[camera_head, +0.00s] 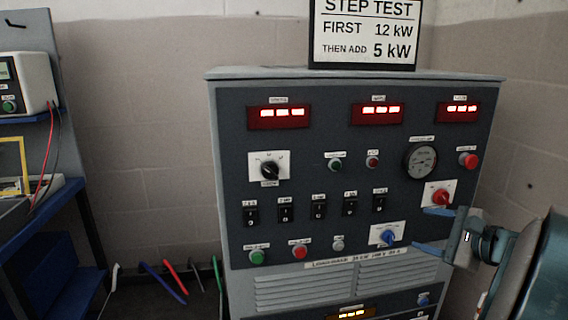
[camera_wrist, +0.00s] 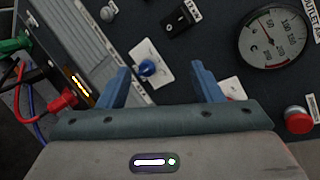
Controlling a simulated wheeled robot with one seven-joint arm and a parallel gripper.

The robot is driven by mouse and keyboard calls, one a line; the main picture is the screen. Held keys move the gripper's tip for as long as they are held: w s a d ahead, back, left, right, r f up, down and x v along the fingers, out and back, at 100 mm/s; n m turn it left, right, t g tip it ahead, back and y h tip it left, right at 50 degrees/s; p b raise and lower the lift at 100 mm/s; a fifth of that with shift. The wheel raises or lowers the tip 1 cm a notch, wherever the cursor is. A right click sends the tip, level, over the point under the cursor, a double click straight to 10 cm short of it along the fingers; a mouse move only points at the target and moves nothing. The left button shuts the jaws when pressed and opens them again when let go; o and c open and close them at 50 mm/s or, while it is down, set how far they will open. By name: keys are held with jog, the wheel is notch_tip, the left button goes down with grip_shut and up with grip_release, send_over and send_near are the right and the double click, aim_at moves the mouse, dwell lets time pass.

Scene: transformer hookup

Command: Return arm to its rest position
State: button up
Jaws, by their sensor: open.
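My gripper (camera_head: 432,230) is at the right of the head view, its two blue fingers apart and nothing between them. It is in front of the lower right part of the grey load bank cabinet (camera_head: 330,264). The fingers show near a red rotary knob (camera_head: 440,197) and a blue rotary knob (camera_head: 388,237); whether they touch the panel cannot be told. In the wrist view the open fingers (camera_wrist: 162,88) point toward the panel, with the blue knob (camera_wrist: 148,67) seen between them, nearer the left finger. My arm reaches in from the right edge.
A sign (camera_head: 366,35) stands on the cabinet. The panel carries lit red displays (camera_head: 279,117), a round gauge (camera_head: 421,161), black switches (camera_head: 319,206) and a red button (camera_head: 468,160). A blue-framed bench (camera_head: 40,217) stands left. Coloured cables (camera_head: 165,281) hang low between bench and cabinet.

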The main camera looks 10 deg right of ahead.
jog(key=s+a+r+n+g+p, duration=0.2)
jog(key=s+a+n+g+p, duration=0.15)
jog(key=a, duration=0.45)
jog(key=s+a+r+n+g+p, duration=0.15)
jog(key=a+n+g+p, duration=0.3)
jog(key=a, duration=0.45)
jog(key=s+a+r+n+g+h+p, duration=0.2)
jog(key=s+a+r+n+h+p, duration=0.2)
jog(key=s+n+p, duration=0.6)
jog(key=r+n+h+p, duration=0.1)
jog(key=n+p, duration=0.1)
jog(key=shift+s+a+r+n+g+h, duration=0.2)
jog(key=shift+s+r+n+g+h, duration=0.1)
jog(key=shift+s+r+h, duration=0.1)
